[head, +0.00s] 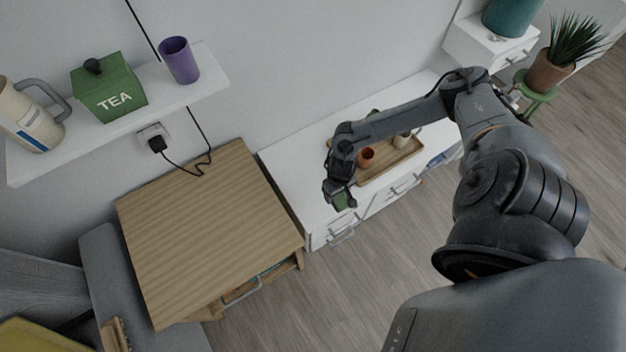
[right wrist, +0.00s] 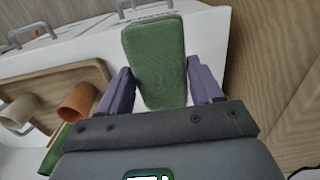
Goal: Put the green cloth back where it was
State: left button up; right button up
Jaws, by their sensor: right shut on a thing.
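The green cloth (right wrist: 155,62) is a folded, block-like piece between the two purple fingers of my right gripper (right wrist: 160,92), which is shut on it. In the head view the cloth (head: 340,201) shows as a small green patch under the right gripper (head: 340,190), over the left part of the white cabinet top (head: 285,165). Whether the cloth touches the cabinet top cannot be told. My left gripper is not in view.
A wooden tray (head: 400,166) with an orange cup (head: 366,157) and a cream cup (head: 402,140) stands on the cabinet beside the gripper. A wooden desk (head: 205,230) stands to the left. A shelf above holds a green tea box (head: 108,90) and purple cup (head: 179,60).

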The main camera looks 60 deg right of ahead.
jog(key=shift+s+d+f, duration=0.1)
jog(key=shift+d+f, duration=0.1)
jog(key=shift+f, duration=0.25)
jog(key=w+f+b, duration=0.2)
jog(key=w, duration=0.1)
jog(key=w+d+f+b, duration=0.1)
jog(key=w+f+b, duration=0.1)
jog(key=w, duration=0.1)
jog(key=w+d+f+b, duration=0.1)
jog(key=w+f+b, duration=0.1)
jog(key=w, duration=0.1)
jog(key=shift+w+d+f, duration=0.1)
jog(key=shift+w+d, duration=0.1)
jog(key=shift+w, duration=0.15)
jog(key=shift+w+d+f+b, duration=0.1)
jog(key=shift+w+f+b, duration=0.05)
jog(key=shift+w+b, duration=0.25)
jog(key=shift+f+b, duration=1.3)
jog(key=shift+f, duration=0.75)
jog(key=o, duration=1)
